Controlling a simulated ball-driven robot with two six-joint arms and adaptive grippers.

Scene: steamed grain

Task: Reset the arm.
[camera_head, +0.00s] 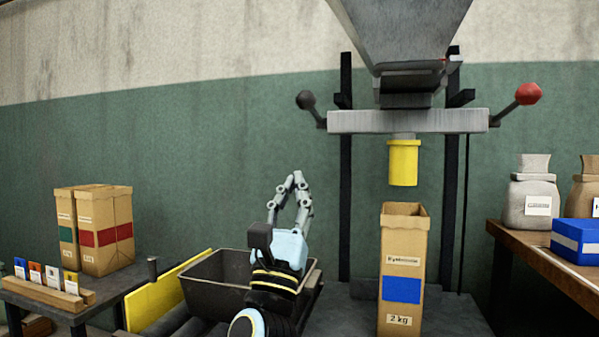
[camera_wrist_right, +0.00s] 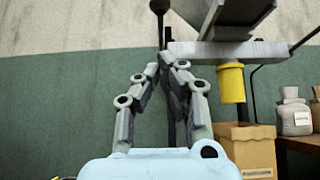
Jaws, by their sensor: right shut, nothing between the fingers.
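My right gripper (camera_head: 297,178) is raised in front of the machine, left of the tall bag, with its fingers pointing up. Its fingertips meet and nothing is between them; the right wrist view also shows the shut fingers (camera_wrist_right: 167,58). The gripper is apart from everything around it. My left gripper is not in view. An open brown bag (camera_head: 403,240) with a blue label stands upright under the yellow spout (camera_head: 403,163). In the right wrist view the bag (camera_wrist_right: 250,150) is at the lower right.
A dark open bin (camera_head: 215,285) sits behind my right arm, beside a yellow panel (camera_head: 165,295). Bags with red and green labels (camera_head: 103,225) stand on the left table. The right table (camera_head: 540,262) holds a grey sack (camera_head: 532,190) and a blue box (camera_head: 577,240). A red-knobbed lever (camera_head: 527,94) sticks out right.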

